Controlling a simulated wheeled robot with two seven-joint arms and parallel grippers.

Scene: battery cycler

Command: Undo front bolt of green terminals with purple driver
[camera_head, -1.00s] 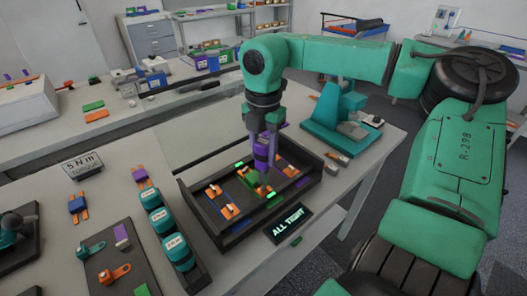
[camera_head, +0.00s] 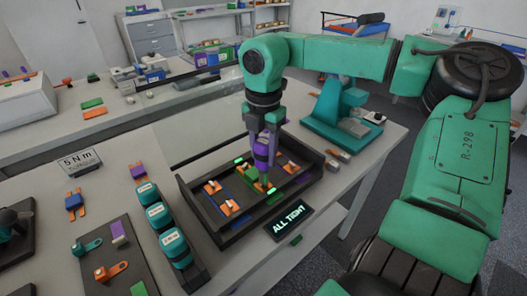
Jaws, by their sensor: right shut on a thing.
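My right gripper (camera_head: 264,138) points down over the dark tray and is shut on the purple driver (camera_head: 261,152). The driver is upright. Its lower end is over the green terminal strip (camera_head: 255,181) in the tray; whether its tip touches a bolt is too small to tell. Orange terminals with pale bolts (camera_head: 228,207) sit at the tray's front left, and more orange pieces lie at its right. My left gripper is not in view.
A "5 N m" sign (camera_head: 80,162) and a mat with coloured lugs (camera_head: 110,255) lie further left. A teal stand (camera_head: 337,105) is behind the tray at right.

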